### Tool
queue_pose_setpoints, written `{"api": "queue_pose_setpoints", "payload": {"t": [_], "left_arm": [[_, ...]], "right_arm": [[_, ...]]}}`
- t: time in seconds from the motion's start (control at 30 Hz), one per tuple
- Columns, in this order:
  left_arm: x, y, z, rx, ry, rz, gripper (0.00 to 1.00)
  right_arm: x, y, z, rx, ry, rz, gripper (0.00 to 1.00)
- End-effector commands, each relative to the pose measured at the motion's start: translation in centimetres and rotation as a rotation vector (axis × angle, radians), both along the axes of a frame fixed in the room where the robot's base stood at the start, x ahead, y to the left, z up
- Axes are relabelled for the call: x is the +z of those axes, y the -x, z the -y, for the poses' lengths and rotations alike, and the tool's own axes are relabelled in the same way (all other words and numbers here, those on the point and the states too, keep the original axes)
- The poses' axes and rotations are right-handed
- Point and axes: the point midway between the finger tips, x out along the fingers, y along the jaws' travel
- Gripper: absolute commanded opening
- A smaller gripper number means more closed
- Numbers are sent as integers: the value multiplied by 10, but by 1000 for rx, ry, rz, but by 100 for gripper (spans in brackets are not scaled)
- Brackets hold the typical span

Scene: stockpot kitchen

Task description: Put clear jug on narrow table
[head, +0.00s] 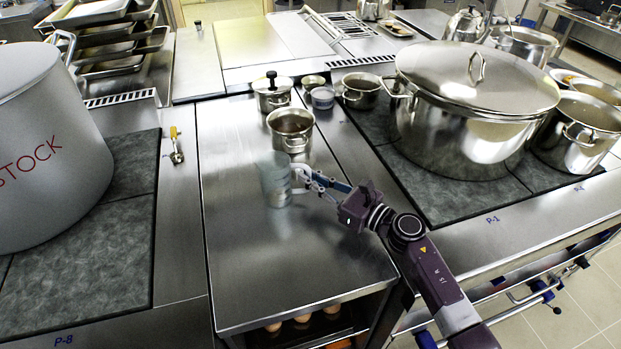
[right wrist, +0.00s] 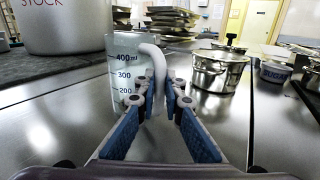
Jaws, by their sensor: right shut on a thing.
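The clear jug (head: 275,183) is upright at the middle of the narrow steel table (head: 255,270). In the right wrist view the jug (right wrist: 122,85) shows its ml marks and its pale handle towards me. My right gripper (head: 308,181) reaches in from the right and is shut on the jug's handle; its blue fingers (right wrist: 159,100) stand either side of the handle in the right wrist view. The jug is at or just above the table top; I cannot tell whether its base touches. My left gripper is not in view.
A steel pot (head: 290,130) stands just behind the jug, with a lidded pot (head: 272,92) and small tins (head: 322,98) farther back. A big stockpot (head: 45,150) is on the left hob, a large lidded pot (head: 470,110) on the right hob. The table's front half is clear.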

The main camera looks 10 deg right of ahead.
Motion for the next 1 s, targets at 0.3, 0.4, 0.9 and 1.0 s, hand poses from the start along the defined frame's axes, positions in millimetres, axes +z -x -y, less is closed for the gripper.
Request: {"api": "queue_pose_setpoints", "payload": {"t": [0.3,0.4,0.9,1.0], "left_arm": [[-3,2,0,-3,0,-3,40],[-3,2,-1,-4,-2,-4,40],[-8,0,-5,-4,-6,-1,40],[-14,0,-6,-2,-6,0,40]], "right_arm": [[-2,0,0,0,0,0,22],[-2,0,0,0,0,0,26],[-4,23,24,-1,6,1,26],[-5,40,39,-1,5,-1,26]]}}
